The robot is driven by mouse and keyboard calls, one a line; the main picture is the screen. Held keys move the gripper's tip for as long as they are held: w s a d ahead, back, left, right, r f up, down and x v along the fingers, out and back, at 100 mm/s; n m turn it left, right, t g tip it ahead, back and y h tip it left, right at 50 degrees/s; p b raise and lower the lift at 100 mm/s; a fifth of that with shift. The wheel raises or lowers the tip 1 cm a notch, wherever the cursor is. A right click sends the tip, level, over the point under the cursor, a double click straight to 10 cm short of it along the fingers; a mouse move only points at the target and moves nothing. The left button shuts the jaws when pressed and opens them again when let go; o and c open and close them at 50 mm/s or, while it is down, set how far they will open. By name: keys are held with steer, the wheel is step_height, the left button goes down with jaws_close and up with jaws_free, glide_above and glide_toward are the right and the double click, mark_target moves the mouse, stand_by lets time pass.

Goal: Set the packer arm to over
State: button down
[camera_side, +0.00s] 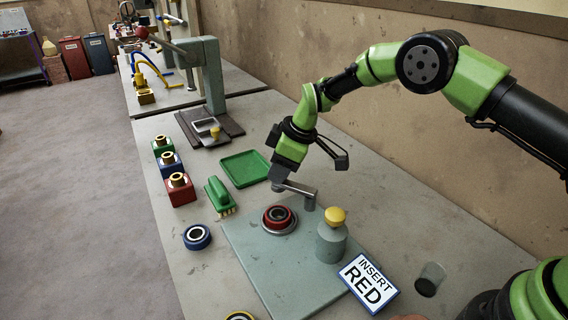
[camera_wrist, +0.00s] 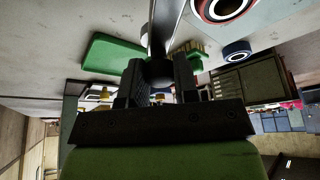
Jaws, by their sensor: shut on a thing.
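The packer arm (camera_side: 299,188) is a short grey metal bar on a low post (camera_side: 310,203) at the far right corner of the grey-green plate (camera_side: 260,262). It points left from the post, beyond the red ring, and is not above it. My gripper (camera_side: 279,184) is shut on its free end. In the wrist view the bar (camera_wrist: 164,28) runs up from between my fingers (camera_wrist: 158,72). The red ring (camera_side: 279,216) sits in a round metal seat on the plate and also shows in the wrist view (camera_wrist: 222,8).
A grey cylinder with a yellow knob (camera_side: 331,238) stands near the post. A blue ring (camera_side: 197,237), green brush (camera_side: 218,195), green tray (camera_side: 245,168) and coloured blocks (camera_side: 180,190) lie left.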

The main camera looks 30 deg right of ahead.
mark_target(280, 214)
steer(key=a+n, duration=0.1)
steer(key=n, duration=0.1)
steer(key=s+a+n+g, duration=0.1)
steer(key=shift+s+n+y, duration=0.25)
steer(key=shift+n+y, duration=0.15)
steer(key=n, duration=0.1)
steer(key=s+n+g, duration=0.1)
steer(key=shift+s+a+n, duration=0.2)
steer(key=shift+a+n, duration=0.1)
steer(key=shift+a, duration=0.1)
steer(key=n, duration=0.1)
steer(key=s+n+g, duration=0.1)
steer(key=shift+s+a+n, duration=0.25)
steer(key=shift+a+n, duration=0.05)
steer(key=shift+s+a+n+g, duration=0.1)
steer(key=shift+s+n+g, duration=0.7)
steer(key=shift+n, duration=0.6)
steer(key=shift+s, duration=0.15)
steer(key=c, duration=0.9)
jaws_free()
steer(key=shift+o, duration=0.2)
steer(key=v, duration=1)
